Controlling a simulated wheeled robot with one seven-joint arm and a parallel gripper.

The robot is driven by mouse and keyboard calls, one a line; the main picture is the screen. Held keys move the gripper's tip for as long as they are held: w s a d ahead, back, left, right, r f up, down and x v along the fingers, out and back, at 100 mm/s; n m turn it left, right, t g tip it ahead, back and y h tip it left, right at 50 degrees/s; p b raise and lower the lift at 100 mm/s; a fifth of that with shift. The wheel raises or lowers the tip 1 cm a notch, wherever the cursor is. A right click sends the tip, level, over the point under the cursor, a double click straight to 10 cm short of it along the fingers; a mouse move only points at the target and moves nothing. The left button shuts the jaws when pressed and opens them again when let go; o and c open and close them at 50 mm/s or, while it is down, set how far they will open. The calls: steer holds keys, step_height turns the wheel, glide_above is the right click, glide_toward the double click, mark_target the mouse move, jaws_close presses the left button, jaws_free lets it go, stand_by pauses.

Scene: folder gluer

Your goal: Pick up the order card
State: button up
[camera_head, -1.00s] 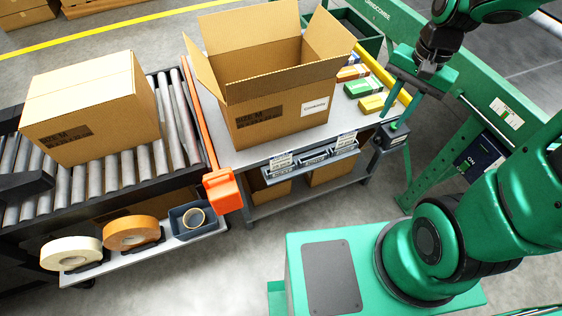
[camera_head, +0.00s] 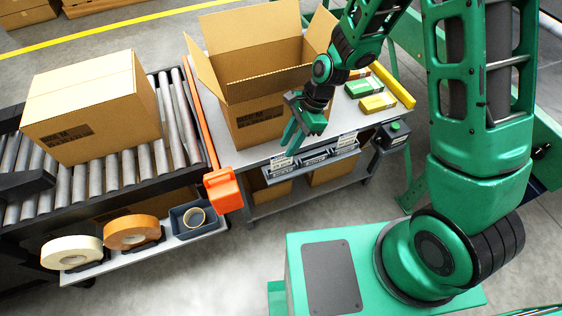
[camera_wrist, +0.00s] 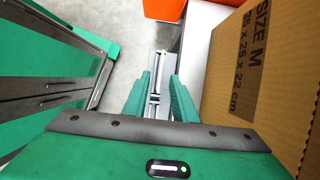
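White cards with dark print stand at the holder rail on the table's front edge, one at its left end (camera_head: 281,161) and one near its right end (camera_head: 347,138). I cannot tell which one is the order card. My gripper (camera_head: 294,142) is above the rail, pointing down, just right of the left card. In the wrist view my gripper (camera_wrist: 158,84) has its two fingers apart, and the grey rail (camera_wrist: 158,60) shows between and beyond them. Nothing is visibly held. Whether the fingers touch a card cannot be told.
A large open carton (camera_head: 258,118) stands on the table right behind my gripper. Small green and yellow boxes (camera_head: 378,103) lie to its right. An orange post (camera_head: 222,190) is at the table's left, beside a roller conveyor (camera_head: 100,185) carrying a closed carton (camera_head: 88,110).

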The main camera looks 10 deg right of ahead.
mark_target(282, 156)
steer(key=shift+x, duration=2.9)
jaws_close()
